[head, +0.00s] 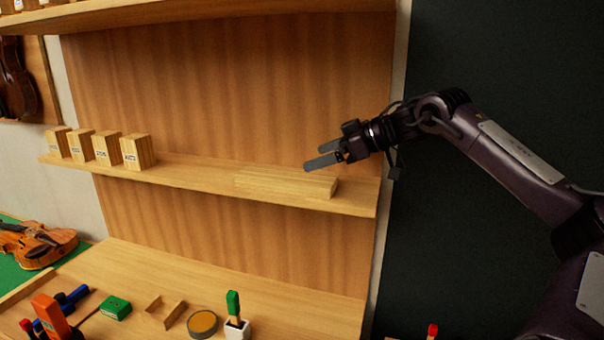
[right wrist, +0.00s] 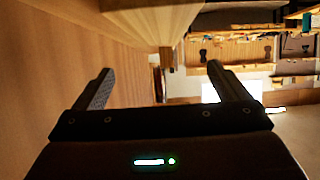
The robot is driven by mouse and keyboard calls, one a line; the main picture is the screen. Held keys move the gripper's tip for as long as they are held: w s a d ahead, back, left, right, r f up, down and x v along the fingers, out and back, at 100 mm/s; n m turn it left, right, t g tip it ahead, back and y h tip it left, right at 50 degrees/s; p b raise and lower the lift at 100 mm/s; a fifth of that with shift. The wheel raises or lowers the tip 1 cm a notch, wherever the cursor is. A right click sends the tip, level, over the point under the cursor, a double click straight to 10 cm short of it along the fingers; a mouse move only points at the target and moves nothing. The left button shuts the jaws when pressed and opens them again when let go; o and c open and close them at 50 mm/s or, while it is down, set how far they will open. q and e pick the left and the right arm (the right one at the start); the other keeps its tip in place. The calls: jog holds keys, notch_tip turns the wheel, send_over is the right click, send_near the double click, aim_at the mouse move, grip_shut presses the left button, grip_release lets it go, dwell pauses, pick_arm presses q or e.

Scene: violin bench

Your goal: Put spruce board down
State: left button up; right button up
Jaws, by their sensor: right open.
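The spruce board (head: 287,184), a pale wooden block, lies flat on the right part of the middle shelf (head: 205,175). My right gripper (head: 315,153) is open and empty just above and behind the board's right part in the head view, its fingers pointing left. The fingers look apart from the board, though the exact gap is hard to tell. In the right wrist view the open fingers (right wrist: 158,85) have nothing between them that they grip. My left gripper is in neither view.
Several upright wooden blocks (head: 138,151) stand at the shelf's left end. An upper shelf (head: 200,14) runs above. The shelf's middle is clear.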

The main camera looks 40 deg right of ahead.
jog(key=shift+b+v, duration=0.35)
jog(key=shift+v, duration=1.65)
jog(key=shift+f, duration=0.1)
